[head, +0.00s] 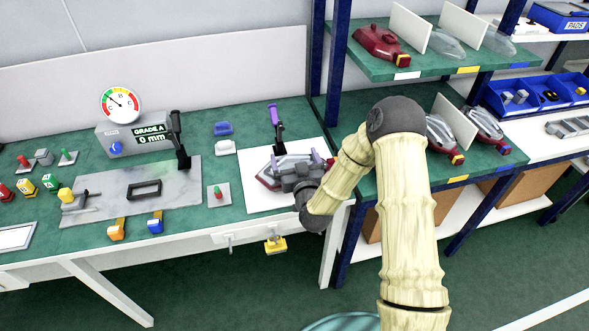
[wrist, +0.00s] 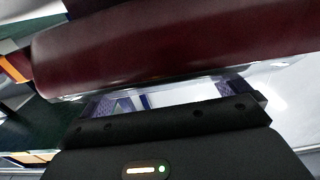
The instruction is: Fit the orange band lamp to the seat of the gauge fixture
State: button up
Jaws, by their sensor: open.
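A dark red and clear tail lamp (head: 268,180) lies on a white mat (head: 258,203) at the right of the bench. Its band colour is hidden from me. My gripper (head: 296,163) is over this lamp, its fingers open. In the wrist view the lamp's dark red body (wrist: 180,45) spans the top, just beyond the fingers; I cannot tell whether they touch it. The gauge fixture has a grey plate (head: 110,196) with a black rectangular frame (head: 145,189), which looks like the seat, and a black-handled clamp (head: 180,145). The frame is empty.
A purple-handled clamp (head: 277,125) stands behind the lamp. Orange (head: 117,229) and blue (head: 155,222) clips sit at the bench front. Shelves at right hold other lamps, including a red one (head: 381,46).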

jog(key=c, duration=1.1)
jog(key=shift+r, duration=0.2)
notch_tip(320, 180, up, 10)
jog(key=shift+f, duration=0.15)
